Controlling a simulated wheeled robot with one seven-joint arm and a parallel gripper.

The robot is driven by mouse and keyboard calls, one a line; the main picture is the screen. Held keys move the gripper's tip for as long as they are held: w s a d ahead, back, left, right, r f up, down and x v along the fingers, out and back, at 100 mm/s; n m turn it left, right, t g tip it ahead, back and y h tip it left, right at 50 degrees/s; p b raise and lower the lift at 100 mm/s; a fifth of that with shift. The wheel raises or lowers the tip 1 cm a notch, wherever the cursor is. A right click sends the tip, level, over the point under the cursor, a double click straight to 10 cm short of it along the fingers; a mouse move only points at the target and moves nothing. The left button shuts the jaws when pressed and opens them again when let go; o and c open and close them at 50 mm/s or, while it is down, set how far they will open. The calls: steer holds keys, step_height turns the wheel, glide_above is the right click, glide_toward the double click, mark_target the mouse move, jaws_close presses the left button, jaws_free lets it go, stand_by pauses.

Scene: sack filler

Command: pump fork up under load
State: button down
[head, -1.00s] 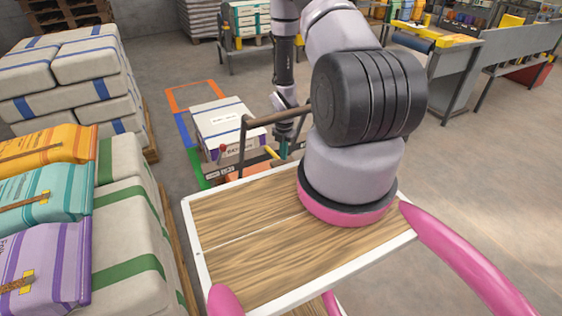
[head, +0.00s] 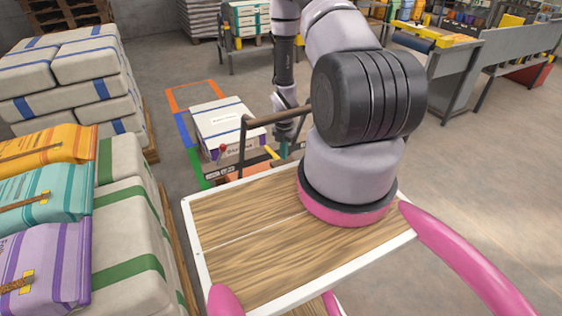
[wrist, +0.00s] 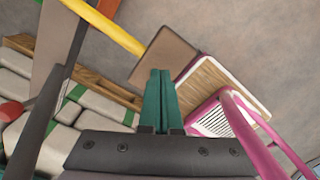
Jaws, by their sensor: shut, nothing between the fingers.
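The load, a pale block with a blue stripe and a printed label (head: 226,122), sits low on the floor truck beyond my deck. The truck's brown handle frame (head: 262,120) stands in front of it, with a small red knob (head: 222,148) at its left. A yellow lever (head: 271,153) shows beside my gripper (head: 283,149); it is a yellow bar (wrist: 105,25) in the wrist view. My gripper's teal fingers (wrist: 160,98) are together and empty, and the bar lies apart from their tips in that view. Contact and the fork itself are hard to make out.
My wooden deck (head: 250,250) fills the near middle. Stacked striped sacks (head: 130,235) and coloured bags (head: 50,200) stand close at left. Painted floor lines (head: 190,84) surround the load's far side. Grey benches (head: 455,70) stand at back right; the right floor is clear.

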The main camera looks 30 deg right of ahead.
mark_target(284, 162)
steer(key=shift+f, duration=3.9)
steer(key=shift+r, duration=0.1)
step_height(284, 162, up, 8)
steer(key=shift+f, duration=0.2)
steer(key=shift+f, duration=0.1)
stand_by(1.8)
